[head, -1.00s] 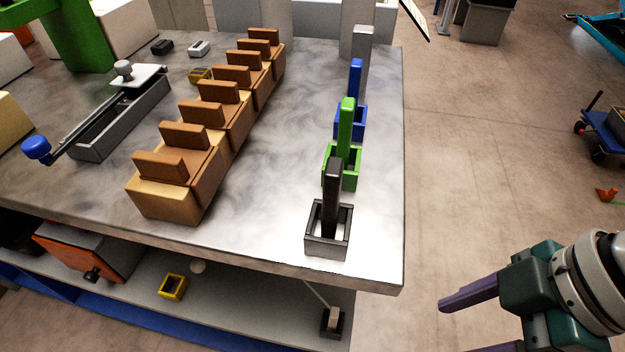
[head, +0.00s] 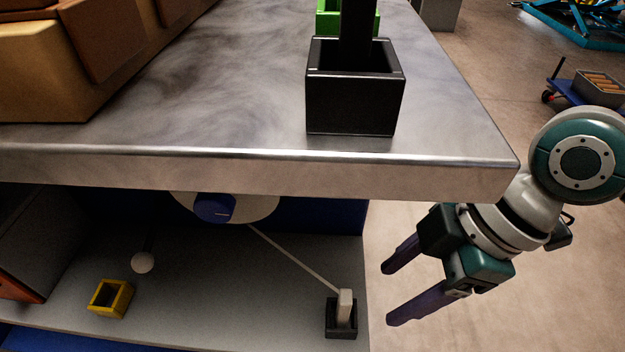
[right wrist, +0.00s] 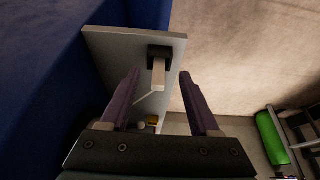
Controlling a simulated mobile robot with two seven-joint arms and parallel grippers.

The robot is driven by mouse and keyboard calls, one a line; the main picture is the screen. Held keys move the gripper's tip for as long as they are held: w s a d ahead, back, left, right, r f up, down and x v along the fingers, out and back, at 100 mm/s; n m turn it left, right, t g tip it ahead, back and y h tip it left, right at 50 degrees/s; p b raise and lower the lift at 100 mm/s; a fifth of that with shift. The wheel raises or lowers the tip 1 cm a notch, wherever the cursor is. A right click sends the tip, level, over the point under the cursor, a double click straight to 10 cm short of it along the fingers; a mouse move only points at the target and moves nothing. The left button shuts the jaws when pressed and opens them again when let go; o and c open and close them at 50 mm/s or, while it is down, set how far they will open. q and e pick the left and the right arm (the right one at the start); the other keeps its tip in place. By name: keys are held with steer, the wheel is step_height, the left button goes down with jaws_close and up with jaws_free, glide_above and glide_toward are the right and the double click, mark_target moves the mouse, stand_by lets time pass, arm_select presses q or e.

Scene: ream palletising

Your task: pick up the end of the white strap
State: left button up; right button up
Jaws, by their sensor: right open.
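The white strap (head: 295,258) runs from a round reel with a blue hub (head: 214,207) under the tabletop down to the lower shelf. Its end is a pale upright block (head: 346,305) standing in a small black holder (head: 341,324) near the shelf's right edge. My right gripper (head: 390,293) is open and empty, to the right of the strap end and apart from it. In the right wrist view, the strap end (right wrist: 158,74) and black holder (right wrist: 160,52) appear between the two open purple fingers, beyond their tips. My left gripper is not in view.
The thick tabletop (head: 250,170) overhangs the shelf (head: 230,290) above the strap end. A black open box (head: 355,105) stands on top. A yellow box (head: 111,297) and a white ball (head: 142,262) are on the left of the shelf.

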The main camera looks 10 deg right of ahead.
mark_target(350, 296)
steer(key=a, duration=0.2)
steer(key=w+a, duration=0.1)
steer(key=shift+a+b, duration=0.3)
steer(key=shift+a, duration=0.1)
steer(key=b+x, duration=0.2)
steer(key=x, duration=0.3)
steer(key=shift+f+b, duration=0.1)
steer(key=shift+b, duration=0.3)
steer(key=shift+w, duration=0.1)
jaws_close()
